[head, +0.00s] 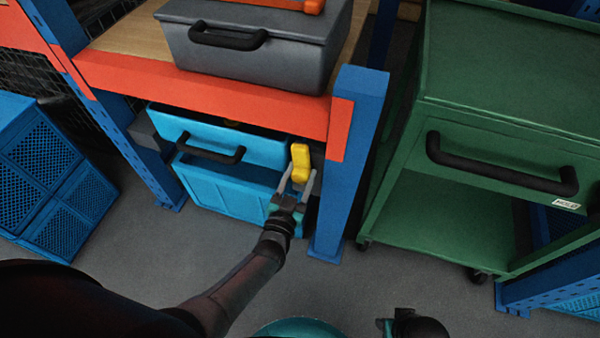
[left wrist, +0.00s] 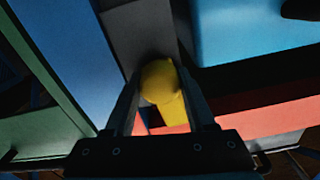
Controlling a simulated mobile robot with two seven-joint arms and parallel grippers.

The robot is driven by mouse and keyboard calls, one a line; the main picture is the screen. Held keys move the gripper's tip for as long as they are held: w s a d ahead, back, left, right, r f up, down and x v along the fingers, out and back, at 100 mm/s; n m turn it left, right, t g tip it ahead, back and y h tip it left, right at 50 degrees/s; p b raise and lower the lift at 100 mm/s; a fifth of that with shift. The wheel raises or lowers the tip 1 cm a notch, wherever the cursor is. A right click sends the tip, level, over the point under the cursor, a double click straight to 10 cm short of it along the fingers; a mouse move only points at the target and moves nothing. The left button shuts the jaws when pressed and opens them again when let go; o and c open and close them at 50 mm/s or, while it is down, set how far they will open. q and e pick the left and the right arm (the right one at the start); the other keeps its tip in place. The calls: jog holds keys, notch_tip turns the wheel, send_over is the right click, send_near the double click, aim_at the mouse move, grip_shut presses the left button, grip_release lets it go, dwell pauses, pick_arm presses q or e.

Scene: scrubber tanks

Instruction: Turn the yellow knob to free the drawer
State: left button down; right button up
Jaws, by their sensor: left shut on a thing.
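The yellow knob (head: 301,162) is an upright bar at the right end of the blue drawer (head: 232,137), under the orange beam. My left gripper (head: 298,185) reaches up to it from below, with one finger on each side of the knob's lower part. In the left wrist view the yellow knob (left wrist: 160,84) sits between the two fingers of my left gripper (left wrist: 160,85), which is shut on it. The drawer front looks flush under the shelf, with a black handle (head: 210,150).
A grey case (head: 255,55) stands on the shelf above the orange beam (head: 200,88). A blue post (head: 347,165) rises just right of the knob. A green cart (head: 480,110) stands farther right. A blue crate (head: 50,180) is at the left. The grey floor in front is clear.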

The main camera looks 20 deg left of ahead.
aim_at(299, 179)
pick_arm(q)
jog(key=shift+m, duration=0.4)
pick_arm(e)
jog(key=shift+s+f, duration=0.1)
jog(key=shift+f, duration=0.1)
pick_arm(q)
jog(key=shift+c, duration=1.2)
grip_release()
jog(key=shift+s, duration=0.1)
pick_arm(e)
jog(key=shift+r, duration=0.15)
pick_arm(q)
jog(key=shift+s, duration=0.2)
jog(key=s+p, duration=0.2)
jog(key=s, duration=0.4)
jog(key=shift+a, duration=0.1)
jog(key=s+p, duration=0.1)
jog(key=s, duration=0.7)
jog(key=shift+s+a+p, duration=0.15)
jog(key=shift+s+p, duration=0.2)
pick_arm(e)
jog(key=s+d+f, duration=0.3)
jog(key=f, duration=0.3)
jog(key=shift+s+d, duration=0.25)
jog(key=shift+s, duration=0.05)
pick_arm(q)
jog(key=shift+w, duration=0.1)
